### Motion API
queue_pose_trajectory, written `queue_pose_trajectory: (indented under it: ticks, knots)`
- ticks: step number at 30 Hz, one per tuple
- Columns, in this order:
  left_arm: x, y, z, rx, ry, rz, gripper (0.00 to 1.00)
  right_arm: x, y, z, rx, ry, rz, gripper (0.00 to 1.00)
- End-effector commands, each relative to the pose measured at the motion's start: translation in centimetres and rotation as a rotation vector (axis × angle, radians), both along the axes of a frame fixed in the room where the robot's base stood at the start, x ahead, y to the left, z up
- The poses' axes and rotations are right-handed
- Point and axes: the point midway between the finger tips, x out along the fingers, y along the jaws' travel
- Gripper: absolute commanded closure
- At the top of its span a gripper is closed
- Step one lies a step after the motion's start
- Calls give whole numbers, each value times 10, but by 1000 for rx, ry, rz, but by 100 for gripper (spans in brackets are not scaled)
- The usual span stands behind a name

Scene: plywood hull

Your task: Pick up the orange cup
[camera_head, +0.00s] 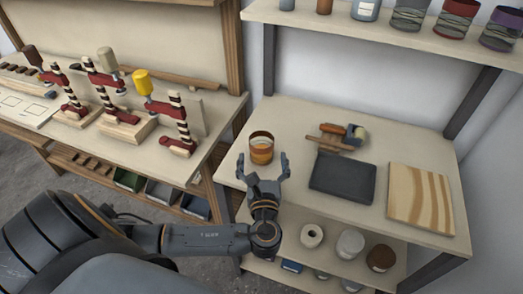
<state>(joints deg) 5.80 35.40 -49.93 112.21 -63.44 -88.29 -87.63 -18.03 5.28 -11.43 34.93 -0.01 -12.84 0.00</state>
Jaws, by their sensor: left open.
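The orange cup (261,151) stands upright on the left part of the beige shelf unit's middle board (285,116). It has a dark rim and a lighter orange band. My left gripper (263,163) comes in from the lower left and is open. Its fingers spread to the left and right at the cup's near side, with the cup beyond and between the tips in the picture. I cannot tell whether they touch it. My right gripper is not in view.
A dark grey slab (342,178), a striped wooden board (420,198) and small tools (335,137) lie right of the cup. Cans line the top shelf (380,32). A workbench (190,150) with red clamps stands at left. Board behind the cup is clear.

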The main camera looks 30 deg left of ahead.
Motion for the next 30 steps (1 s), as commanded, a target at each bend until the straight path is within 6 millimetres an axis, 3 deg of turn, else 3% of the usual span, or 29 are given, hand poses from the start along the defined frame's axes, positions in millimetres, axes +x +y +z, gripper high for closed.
queue_pose_trajectory:
  ticks: [10, 15, 23, 30]
  knots:
    - [30, 23, -3, 3, 0, 2, 9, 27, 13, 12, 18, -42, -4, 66]
    - [45, 34, -5, 1, 1, 0, 9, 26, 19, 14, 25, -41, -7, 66]
    - [46, 35, -6, 0, 1, 0, 9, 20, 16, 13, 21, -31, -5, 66]
    - [46, 35, -6, 0, 1, -1, 56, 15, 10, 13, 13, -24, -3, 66]
